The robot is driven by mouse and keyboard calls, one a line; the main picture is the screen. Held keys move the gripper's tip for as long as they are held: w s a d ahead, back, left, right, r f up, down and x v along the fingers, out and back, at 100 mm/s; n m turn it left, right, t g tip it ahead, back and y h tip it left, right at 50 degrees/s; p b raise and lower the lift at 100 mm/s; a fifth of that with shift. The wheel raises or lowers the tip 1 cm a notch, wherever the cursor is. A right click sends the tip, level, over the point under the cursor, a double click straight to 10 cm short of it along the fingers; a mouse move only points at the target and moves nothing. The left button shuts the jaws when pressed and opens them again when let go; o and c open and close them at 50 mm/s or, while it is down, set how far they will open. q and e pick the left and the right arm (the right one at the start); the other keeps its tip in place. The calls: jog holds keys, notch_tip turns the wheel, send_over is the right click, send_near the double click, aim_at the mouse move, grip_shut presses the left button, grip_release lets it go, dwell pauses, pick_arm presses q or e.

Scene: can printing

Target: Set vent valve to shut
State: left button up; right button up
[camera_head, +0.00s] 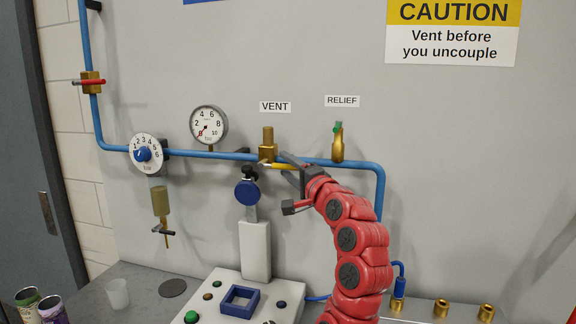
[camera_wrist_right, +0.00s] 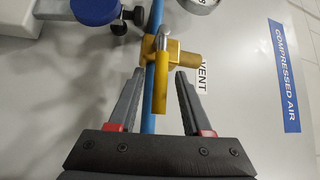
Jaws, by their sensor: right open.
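The vent valve is a brass body (camera_head: 267,146) on the blue pipe, under the VENT label. Its yellow lever (camera_head: 281,166) points right, roughly along the pipe. My right gripper (camera_head: 291,176) is open at the lever's right end. In the right wrist view, the valve's brass body (camera_wrist_right: 186,54) is just ahead, and the yellow lever (camera_wrist_right: 160,88) lies between the two spread fingers of my right gripper (camera_wrist_right: 159,76). There are gaps on both sides, and neither finger appears to touch it. My left gripper is out of view.
The blue pipe (camera_head: 355,165) runs along the wall panel. A gauge (camera_head: 209,124) and regulator dial (camera_head: 147,152) are left of the valve, a relief valve (camera_head: 338,146) right.

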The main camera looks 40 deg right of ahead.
grip_shut()
dwell(1.4)
